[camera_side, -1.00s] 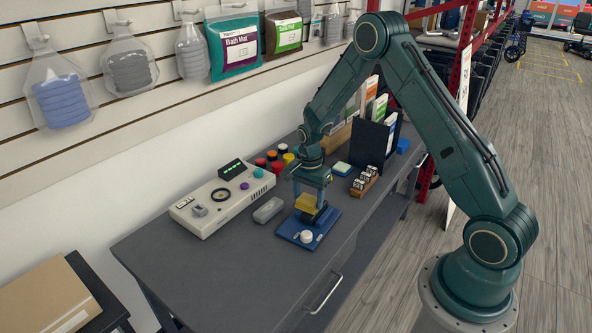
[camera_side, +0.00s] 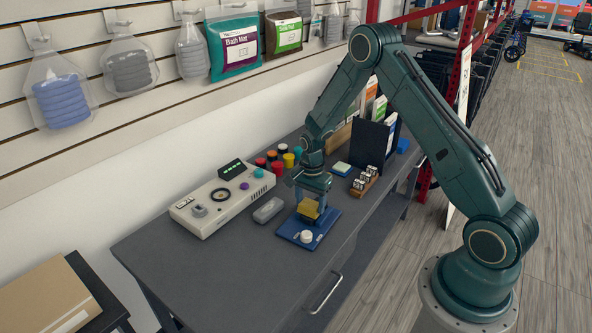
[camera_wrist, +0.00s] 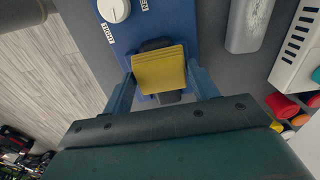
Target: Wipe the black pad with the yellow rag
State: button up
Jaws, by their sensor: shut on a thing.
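The yellow rag (camera_wrist: 158,70) is a small folded block. My gripper (camera_wrist: 163,92) is shut on it, one finger on each side. In the side view the rag (camera_side: 309,209) sits low over the blue board (camera_side: 290,228), under my gripper (camera_side: 311,203). The black pad (camera_wrist: 156,43) is on the blue board, and its dark ends show beyond the rag's edges in the wrist view. The rag covers most of the pad. I cannot tell whether the rag touches it.
A white knob (camera_side: 306,237) stands on the board's near end. A grey case (camera_side: 268,210) and a beige control box (camera_side: 222,200) lie to the left. Several coloured caps (camera_side: 277,167) and a small metal-topped rack (camera_side: 364,182) are behind. The desk front is clear.

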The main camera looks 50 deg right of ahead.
jog(key=shift+s+a+r, duration=0.1)
jog(key=shift+a, duration=0.65)
jog(key=shift+r, duration=3.95)
jog(key=shift+d, duration=0.1)
